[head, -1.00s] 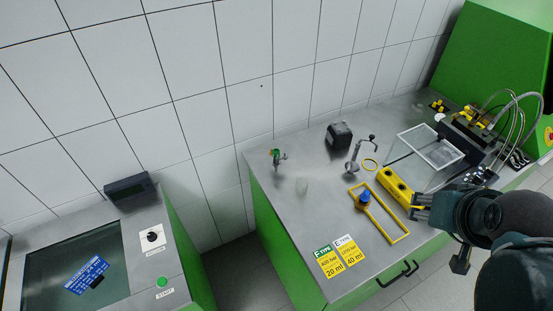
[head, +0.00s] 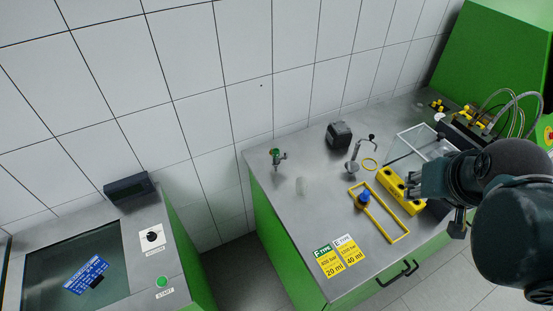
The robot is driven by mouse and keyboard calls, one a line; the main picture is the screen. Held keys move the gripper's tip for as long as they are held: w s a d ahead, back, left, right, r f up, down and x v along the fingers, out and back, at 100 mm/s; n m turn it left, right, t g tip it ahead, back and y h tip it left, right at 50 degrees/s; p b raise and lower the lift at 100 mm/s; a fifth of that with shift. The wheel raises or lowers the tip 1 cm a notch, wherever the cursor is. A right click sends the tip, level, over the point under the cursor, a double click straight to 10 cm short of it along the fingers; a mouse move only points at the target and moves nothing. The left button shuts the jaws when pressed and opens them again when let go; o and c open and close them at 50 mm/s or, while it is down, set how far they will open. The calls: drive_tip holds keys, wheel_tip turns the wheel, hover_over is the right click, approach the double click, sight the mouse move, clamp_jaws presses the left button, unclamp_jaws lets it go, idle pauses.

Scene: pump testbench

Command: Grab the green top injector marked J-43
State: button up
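A small injector with a green top (head: 277,154) and a metal body stands at the back left of the steel bench. Any marking on it is too small to read. My gripper (head: 411,186) is at the right side of the bench, over or beside the yellow block with holes (head: 393,183), far to the right of the injector. The fingers are small and partly merged with the dark gripper body, so their opening is unclear. I see nothing held between them.
A blue-topped part (head: 364,197) sits at the yellow frame (head: 386,224). The steel bench's front left is clear except for yellow labels (head: 342,256).

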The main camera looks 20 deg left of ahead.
drive_tip(key=w+a+n+g, duration=0.2)
drive_tip(key=w+a+n, duration=0.1)
drive_tip(key=w+a, duration=0.65)
drive_tip(key=n+g, duration=0.4)
drive_tip(key=n, duration=0.4)
hover_over(275, 152)
drive_tip(key=f, duration=1.7)
drive_tip(key=shift+d+f, duration=0.2)
drive_tip(key=shift+d, duration=0.1)
drive_tip(key=shift+a+f+n, duration=0.3)
drive_tip(key=shift+a, duration=0.1)
drive_tip(key=shift+f, duration=1.3)
